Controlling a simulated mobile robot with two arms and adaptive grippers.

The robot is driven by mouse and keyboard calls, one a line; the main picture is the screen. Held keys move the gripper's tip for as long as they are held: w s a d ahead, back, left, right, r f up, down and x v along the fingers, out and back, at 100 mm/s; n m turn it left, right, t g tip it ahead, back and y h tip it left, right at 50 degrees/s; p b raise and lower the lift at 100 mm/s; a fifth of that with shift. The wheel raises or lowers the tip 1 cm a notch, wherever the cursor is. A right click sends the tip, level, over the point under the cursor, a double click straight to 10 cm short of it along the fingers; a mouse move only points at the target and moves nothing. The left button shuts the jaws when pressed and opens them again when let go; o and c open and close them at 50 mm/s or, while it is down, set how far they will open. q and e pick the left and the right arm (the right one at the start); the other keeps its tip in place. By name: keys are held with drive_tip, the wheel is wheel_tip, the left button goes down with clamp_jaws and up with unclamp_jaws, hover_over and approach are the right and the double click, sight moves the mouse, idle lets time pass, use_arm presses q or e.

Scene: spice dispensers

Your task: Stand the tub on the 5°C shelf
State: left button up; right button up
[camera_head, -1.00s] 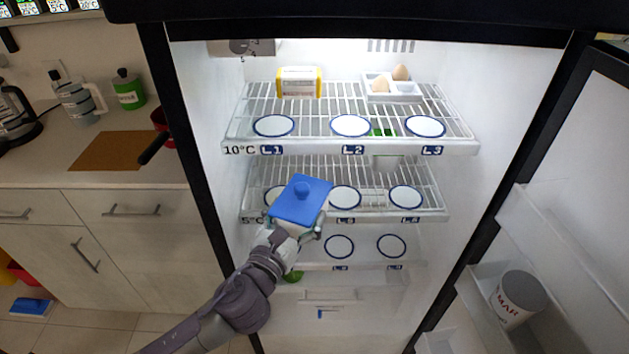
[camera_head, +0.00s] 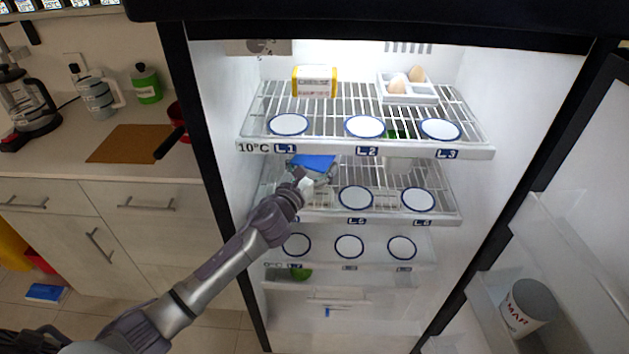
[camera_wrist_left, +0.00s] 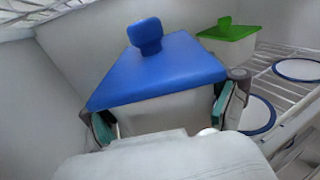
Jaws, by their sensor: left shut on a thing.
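The tub, white with a blue knobbed lid (camera_head: 313,162), is inside the fridge at the left of the 5°C shelf (camera_head: 390,217), just under the 10°C shelf. It also shows large in the left wrist view (camera_wrist_left: 160,75). My left gripper (camera_head: 308,182) is shut on the tub, with one finger on each side of its white body. The arm and the upper shelf hide part of the tub in the head view. I cannot tell whether its base touches the shelf. My right gripper is not in view.
A green-lidded tub (camera_wrist_left: 228,38) stands behind on the same shelf. White round spots (camera_head: 356,198) to the right are empty. The 10°C shelf (camera_head: 370,149) overhead holds a yellow box (camera_head: 314,81) and an egg tray (camera_head: 408,94). The fridge's left wall is close.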

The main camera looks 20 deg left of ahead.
use_arm(q)
wheel_tip(320, 180, down, 5)
drive_tip(key=shift+f+b, duration=0.1)
drive_tip(key=shift+b, duration=0.65)
drive_tip(key=shift+w+f, duration=0.15)
drive_tip(key=shift+w, duration=0.05)
drive_tip(key=shift+a, duration=0.1)
drive_tip(key=shift+f, duration=0.15)
drive_tip(key=o, duration=1.2)
drive_tip(key=shift+r, duration=0.2)
drive_tip(key=s, duration=0.4)
drive_tip(key=s+a, duration=0.1)
drive_tip(key=s, duration=0.7)
drive_tip(key=shift+a, duration=0.2)
